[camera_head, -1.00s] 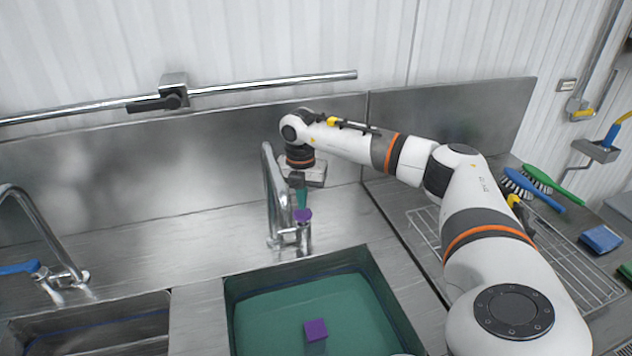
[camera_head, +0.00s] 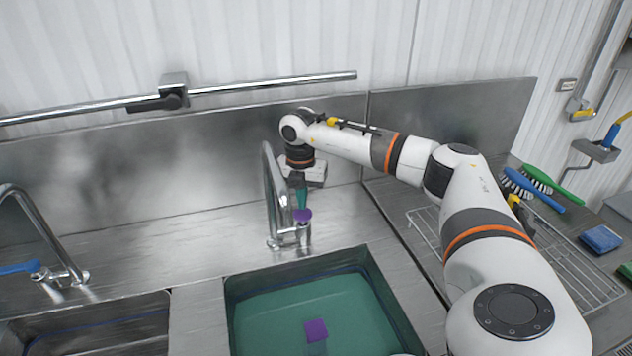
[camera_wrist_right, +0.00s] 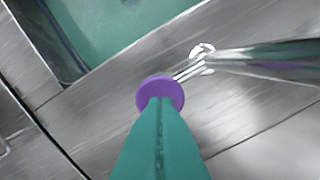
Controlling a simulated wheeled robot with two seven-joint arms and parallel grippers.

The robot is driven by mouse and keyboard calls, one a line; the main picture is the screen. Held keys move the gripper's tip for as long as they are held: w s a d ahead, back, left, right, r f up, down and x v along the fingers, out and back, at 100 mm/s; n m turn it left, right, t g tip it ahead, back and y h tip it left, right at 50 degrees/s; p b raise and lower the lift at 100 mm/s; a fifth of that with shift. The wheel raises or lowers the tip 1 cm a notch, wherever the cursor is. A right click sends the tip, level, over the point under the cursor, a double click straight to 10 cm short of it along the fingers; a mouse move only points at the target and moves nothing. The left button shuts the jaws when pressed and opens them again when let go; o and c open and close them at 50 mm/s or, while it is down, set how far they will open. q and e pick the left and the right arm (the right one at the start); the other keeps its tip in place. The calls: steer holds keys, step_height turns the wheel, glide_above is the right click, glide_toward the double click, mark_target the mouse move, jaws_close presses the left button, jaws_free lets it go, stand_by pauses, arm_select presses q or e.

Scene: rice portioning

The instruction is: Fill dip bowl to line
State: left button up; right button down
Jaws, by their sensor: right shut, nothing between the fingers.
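The right-hand basin (camera_head: 385,285) is sunk in the steel counter and holds green-tinted liquid (camera_head: 262,322); a darker band of its wall shows above the surface. A purple block (camera_head: 316,330) shows within the basin. A chrome tap (camera_head: 270,190) stands behind the basin, with a purple knob (camera_head: 303,215) on its valve. My right gripper (camera_head: 301,197) has teal fingers, shut and empty, just above the knob. In the right wrist view the fingertips (camera_wrist_right: 160,105) overlap the purple knob (camera_wrist_right: 158,88); whether they touch it I cannot tell. My left gripper is out of view.
A second basin (camera_head: 100,318) and a tap with a blue lever (camera_head: 20,267) are at the left. A wire rack (camera_head: 580,290), brushes (camera_head: 535,190) and a blue sponge (camera_head: 601,239) lie at the right. The steel back wall (camera_head: 180,165) stands close behind my right gripper.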

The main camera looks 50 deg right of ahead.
mark_target(303, 213)
steer(key=shift+s+f+b, duration=0.1)
steer(key=shift+f+b, duration=0.6)
steer(key=shift+f, duration=0.85)
stand_by(0.9)
steer(key=shift+r+p, duration=0.4)
steer(key=shift+r, duration=0.05)
stand_by(2.8)
step_height(303, 213, up, 5)
steer(key=p, duration=0.4)
steer(key=shift+r, duration=0.1)
stand_by(0.7)
